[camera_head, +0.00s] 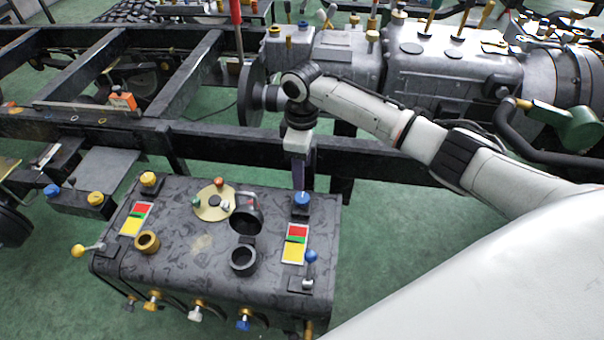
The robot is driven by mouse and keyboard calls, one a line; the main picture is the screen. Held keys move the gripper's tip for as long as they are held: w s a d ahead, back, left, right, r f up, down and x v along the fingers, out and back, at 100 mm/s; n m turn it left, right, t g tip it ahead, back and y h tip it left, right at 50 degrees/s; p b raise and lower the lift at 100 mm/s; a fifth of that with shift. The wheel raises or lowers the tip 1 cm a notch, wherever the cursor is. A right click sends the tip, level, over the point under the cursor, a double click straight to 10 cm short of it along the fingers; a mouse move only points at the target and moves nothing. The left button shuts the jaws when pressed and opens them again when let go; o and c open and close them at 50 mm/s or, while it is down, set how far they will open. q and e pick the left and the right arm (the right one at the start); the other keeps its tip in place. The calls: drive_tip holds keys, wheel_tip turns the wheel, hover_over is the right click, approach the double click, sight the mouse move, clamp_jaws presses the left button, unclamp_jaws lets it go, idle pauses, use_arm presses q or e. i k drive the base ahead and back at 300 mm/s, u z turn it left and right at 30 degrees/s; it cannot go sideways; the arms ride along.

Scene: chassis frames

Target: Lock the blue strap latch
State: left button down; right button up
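A dark tank (215,270) stands in front of the frame rail. At its right front edge is a small latch lever with a blue ball (311,256), standing up from a grey base (301,284). A blue knob (302,199) sits at the tank's back right corner. My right gripper (301,184) points down just above this blue knob, at or very close to it. Whether its fingers touch the knob, and whether they are open or shut, I cannot tell. The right gripper is clear of the front blue lever. My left gripper is not in view.
A yellow-ball lever (79,250) sticks out at the tank's left. The top carries a black open neck (243,258), a brass ring (147,242) and colored labels (294,244). Several knobs line the front. The dark frame rail (365,160) runs behind.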

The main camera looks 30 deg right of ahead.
sight(311, 255)
drive_tip(key=z, duration=0.9)
